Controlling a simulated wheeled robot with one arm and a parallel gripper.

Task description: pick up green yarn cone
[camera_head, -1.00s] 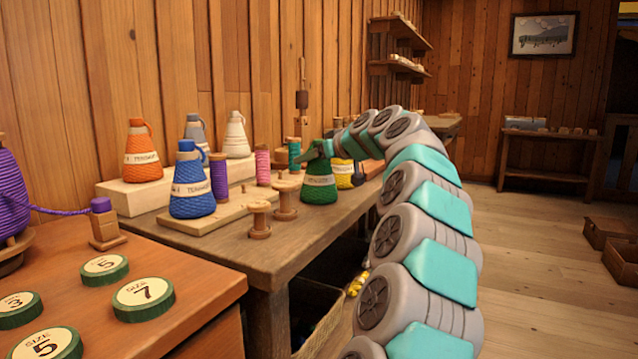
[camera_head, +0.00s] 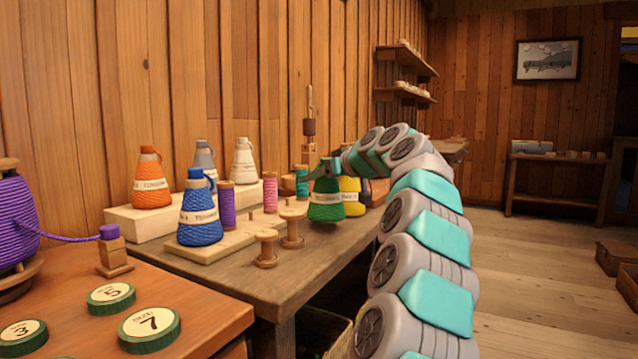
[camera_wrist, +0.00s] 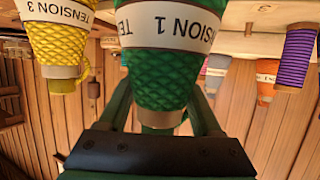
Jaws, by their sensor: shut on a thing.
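The green yarn cone (camera_head: 326,203) has a white label band and appears slightly above the bench top in the head view. My gripper (camera_head: 323,168) is shut on its top from the upper right. In the wrist view the green cone (camera_wrist: 166,70) fills the middle, its label reading TENSION 1, with the green fingers of my gripper (camera_wrist: 165,115) on both sides of its narrow end. The cone's tip is partly hidden by the gripper.
A yellow cone (camera_head: 350,193) stands close behind the green one, and also shows in the wrist view (camera_wrist: 60,45). Blue (camera_head: 199,215), orange (camera_head: 152,182), grey and white cones stand at the left. Wooden spools (camera_head: 291,228) stand in front. The bench's front right is clear.

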